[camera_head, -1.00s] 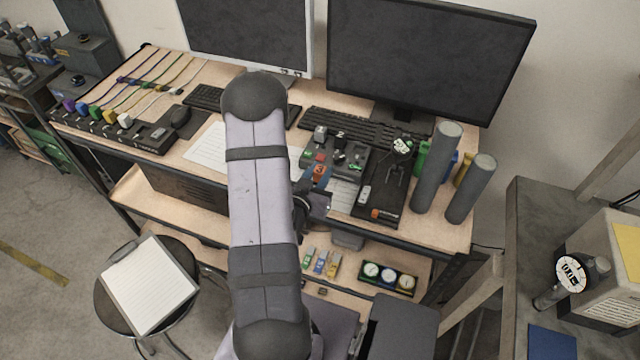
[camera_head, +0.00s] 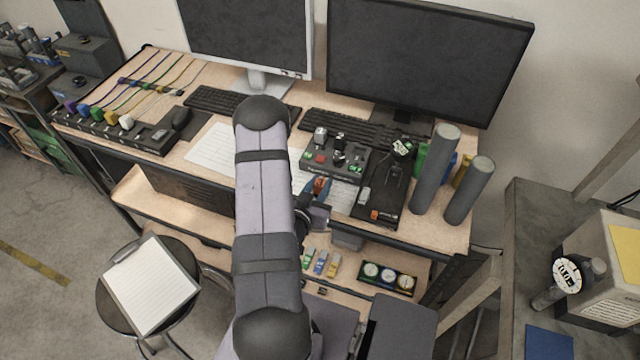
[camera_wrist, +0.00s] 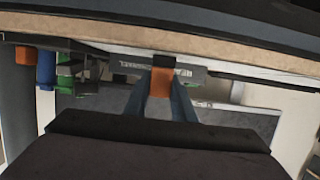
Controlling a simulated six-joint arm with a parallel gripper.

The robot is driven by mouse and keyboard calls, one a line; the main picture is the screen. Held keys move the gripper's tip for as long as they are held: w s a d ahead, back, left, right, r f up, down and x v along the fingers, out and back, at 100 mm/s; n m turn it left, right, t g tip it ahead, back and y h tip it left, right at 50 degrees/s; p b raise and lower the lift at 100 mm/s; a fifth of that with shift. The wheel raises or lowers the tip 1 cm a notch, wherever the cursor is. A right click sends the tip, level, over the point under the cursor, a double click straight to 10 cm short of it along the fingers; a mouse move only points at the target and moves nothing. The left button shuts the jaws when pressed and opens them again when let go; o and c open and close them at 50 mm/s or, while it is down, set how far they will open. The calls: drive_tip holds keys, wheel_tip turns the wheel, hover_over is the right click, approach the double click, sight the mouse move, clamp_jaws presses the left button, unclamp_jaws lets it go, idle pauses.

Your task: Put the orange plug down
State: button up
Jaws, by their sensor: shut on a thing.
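My gripper (camera_head: 318,186) is shut on the orange plug (camera_wrist: 160,84), which shows between its two blue fingers in the wrist view. The plug has a dark end at its top in that view. In the head view the gripper is near the front of the desk, just in front of the black control panel (camera_head: 335,158) and over the white sheet (camera_head: 342,196).
A black tray (camera_head: 392,180) with an orange-ended part (camera_head: 383,215) lies to the right of the gripper. Two grey cylinders (camera_head: 436,165) stand further right. Keyboards and monitors (camera_head: 425,60) are behind. Small coloured items (camera_head: 320,262) lie on the lower shelf.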

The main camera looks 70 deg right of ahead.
sight(318, 188)
drive_tip(key=shift+f, duration=0.1)
drive_tip(key=shift+f, duration=0.15)
drive_tip(key=o, duration=1.1)
drive_tip(key=shift+c, duration=0.2)
drive_tip(key=shift+r, duration=0.3)
drive_tip(key=shift+a+f, duration=0.1)
drive_tip(key=shift+a, duration=0.1)
drive_tip(key=shift+b+v, duration=0.75)
drive_tip(key=shift+v, duration=1.85)
